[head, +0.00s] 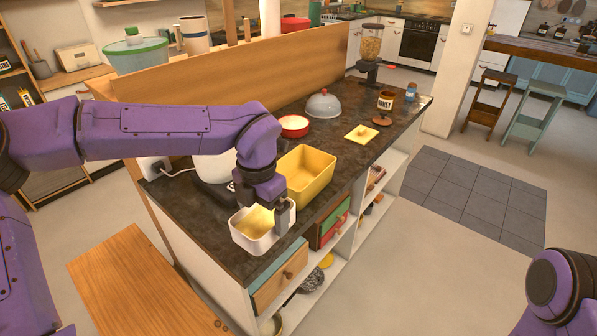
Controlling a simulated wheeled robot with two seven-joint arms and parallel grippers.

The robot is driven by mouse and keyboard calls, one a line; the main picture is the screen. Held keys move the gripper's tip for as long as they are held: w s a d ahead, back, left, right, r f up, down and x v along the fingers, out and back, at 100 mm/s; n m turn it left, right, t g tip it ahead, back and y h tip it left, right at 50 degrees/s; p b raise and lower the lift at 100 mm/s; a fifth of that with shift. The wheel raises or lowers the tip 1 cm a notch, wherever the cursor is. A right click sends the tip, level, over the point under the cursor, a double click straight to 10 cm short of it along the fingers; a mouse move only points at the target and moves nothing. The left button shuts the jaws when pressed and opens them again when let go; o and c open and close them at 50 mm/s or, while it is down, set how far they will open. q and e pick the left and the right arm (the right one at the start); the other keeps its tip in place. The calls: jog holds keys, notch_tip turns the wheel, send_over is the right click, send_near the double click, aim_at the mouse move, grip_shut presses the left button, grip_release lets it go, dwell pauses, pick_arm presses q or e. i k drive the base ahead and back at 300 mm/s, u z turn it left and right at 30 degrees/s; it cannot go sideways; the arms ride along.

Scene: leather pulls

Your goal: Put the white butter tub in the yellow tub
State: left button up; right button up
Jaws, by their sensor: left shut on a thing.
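The white butter tub (250,236) is near the front left end of the dark counter, with yellow showing inside it. My left gripper (281,216) points down and is shut on the tub's right wall. I cannot tell whether the tub rests on the counter or hangs just above it. The yellow tub (318,184) stands on the counter just behind and to the right of the white tub; it is open and its visible inside looks empty. Part of my right arm shows at the lower right, but its gripper is out of view.
A white appliance (213,168) stands left of the yellow tub. A wooden partition (250,75) runs along the counter's back. Bare counter lies right of the yellow tub.

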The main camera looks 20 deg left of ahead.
aim_at(300, 188)
jog(key=i, duration=0.85)
jog(key=z, duration=0.1)
